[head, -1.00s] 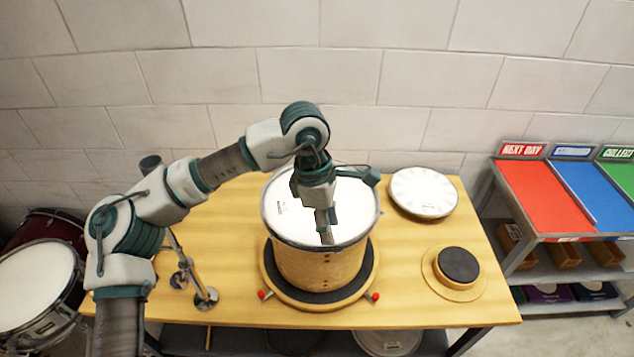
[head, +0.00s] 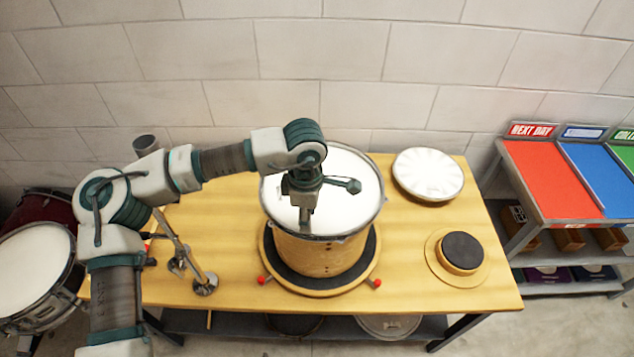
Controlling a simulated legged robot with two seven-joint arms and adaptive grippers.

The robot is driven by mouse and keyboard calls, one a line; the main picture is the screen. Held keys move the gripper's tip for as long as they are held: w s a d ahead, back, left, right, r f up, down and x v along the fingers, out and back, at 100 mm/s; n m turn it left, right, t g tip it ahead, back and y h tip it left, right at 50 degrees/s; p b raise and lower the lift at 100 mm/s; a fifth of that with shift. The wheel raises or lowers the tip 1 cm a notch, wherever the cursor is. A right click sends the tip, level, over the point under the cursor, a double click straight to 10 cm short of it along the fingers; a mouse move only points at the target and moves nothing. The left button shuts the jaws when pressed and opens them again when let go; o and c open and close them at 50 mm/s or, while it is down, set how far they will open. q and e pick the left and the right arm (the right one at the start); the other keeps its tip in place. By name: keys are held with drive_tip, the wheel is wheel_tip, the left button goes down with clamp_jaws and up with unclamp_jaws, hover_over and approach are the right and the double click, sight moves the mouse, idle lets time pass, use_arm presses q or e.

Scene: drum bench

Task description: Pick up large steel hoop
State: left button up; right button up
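The large steel hoop (head: 352,233) appears as the grey metal rim around the top of the wooden drum shell (head: 322,257), with a white drumhead (head: 345,170) inside it. The drum stands upright on the bench. My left gripper (head: 306,222) reaches down over the near part of the drum, with its fingertips close to the front of the hoop. I cannot tell whether they touch it or how far apart the fingers are. The wrist and arm hide part of the drumhead and the far left rim. My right gripper is not in view.
The drum rests on a dark round pad with red-tipped knobs (head: 376,283). A white disc (head: 428,174) and a small black-topped round block (head: 462,251) lie to the right. Metal stand parts (head: 203,283) are at left. A rack with coloured lanes (head: 550,185) stands beyond the bench's right end.

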sight(312, 234)
use_arm(q)
drive_tip(key=f, duration=0.1)
drive_tip(key=d+f, duration=0.1)
drive_tip(key=f, duration=0.1)
drive_tip(key=d+f, duration=0.1)
drive_tip(key=shift+s+f+p, duration=0.25)
drive_tip(key=shift+s+p, duration=0.1)
drive_tip(key=shift+s, duration=0.05)
drive_tip(key=shift+d+f, duration=0.2)
drive_tip(key=shift+f, duration=0.05)
drive_tip(key=shift+a, duration=0.65)
drive_tip(key=shift+c, duration=0.9)
drive_tip(key=shift+a, duration=0.25)
drive_tip(key=c, duration=0.4)
drive_tip(key=shift+a, duration=0.1)
clamp_jaws()
drive_tip(key=shift+d, duration=0.8)
drive_tip(key=shift+a, duration=0.1)
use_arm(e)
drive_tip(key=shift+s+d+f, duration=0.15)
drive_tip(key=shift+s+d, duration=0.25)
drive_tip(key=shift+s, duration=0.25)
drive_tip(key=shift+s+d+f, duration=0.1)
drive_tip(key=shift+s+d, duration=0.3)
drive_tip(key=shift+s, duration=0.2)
